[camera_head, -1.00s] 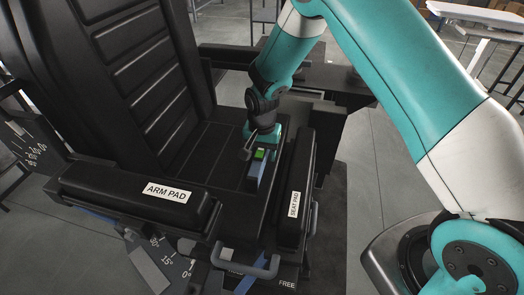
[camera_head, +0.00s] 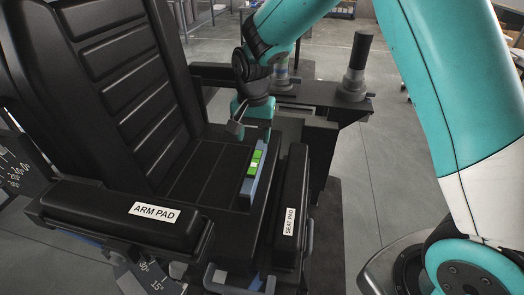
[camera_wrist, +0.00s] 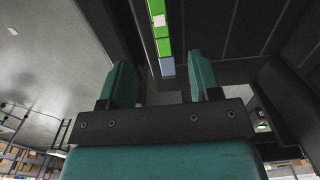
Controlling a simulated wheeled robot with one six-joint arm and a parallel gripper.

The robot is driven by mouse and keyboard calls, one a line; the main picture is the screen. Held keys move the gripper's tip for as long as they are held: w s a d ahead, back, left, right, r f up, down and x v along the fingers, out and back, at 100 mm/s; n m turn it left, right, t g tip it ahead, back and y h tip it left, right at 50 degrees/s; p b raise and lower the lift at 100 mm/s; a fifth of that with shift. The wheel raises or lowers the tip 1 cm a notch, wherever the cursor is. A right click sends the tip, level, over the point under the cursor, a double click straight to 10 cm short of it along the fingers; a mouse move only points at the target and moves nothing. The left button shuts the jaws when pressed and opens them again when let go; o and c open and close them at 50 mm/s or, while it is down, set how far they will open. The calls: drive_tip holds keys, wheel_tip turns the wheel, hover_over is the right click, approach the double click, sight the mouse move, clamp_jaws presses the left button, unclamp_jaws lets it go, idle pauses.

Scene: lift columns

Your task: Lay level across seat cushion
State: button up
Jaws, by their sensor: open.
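The level is a slim blue-grey bar with green windows and a pale patch. In the head view the level (camera_head: 248,192) lies along the right side of the black seat cushion (camera_head: 205,172), running front to back. My gripper (camera_head: 254,124) is just behind the level's far end. In the wrist view my gripper (camera_wrist: 163,78) has its two teal fingers spread, and the level (camera_wrist: 167,67) shows beyond and between them. The fingers appear clear of its sides. Whether the level's underside rests fully on the cushion is hard to see.
The arm pad (camera_head: 124,213) stands at front left and the seat pad (camera_head: 291,208) beside the cushion at right. The backrest (camera_head: 120,75) rises at left. A dark post (camera_head: 358,65) stands behind right. Open floor (camera_head: 390,165) lies at right.

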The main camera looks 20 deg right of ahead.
drive_tip(key=s+a+r+n+y, duration=0.1)
drive_tip(key=s+r+n, duration=0.3)
drive_tip(key=s, duration=0.5)
drive_tip(key=s+a+r+n+y, duration=0.1)
drive_tip(key=s+a+r+n, duration=0.1)
drive_tip(key=s+r+n, duration=0.3)
drive_tip(key=s+a+r+n+y, duration=0.1)
drive_tip(key=s+r+n, duration=0.3)
drive_tip(key=s, duration=0.9)
drive_tip(key=shift+s+a+r+n+y, duration=0.25)
drive_tip(key=shift+s+r+n+y, duration=0.2)
drive_tip(key=shift+y, duration=0.15)
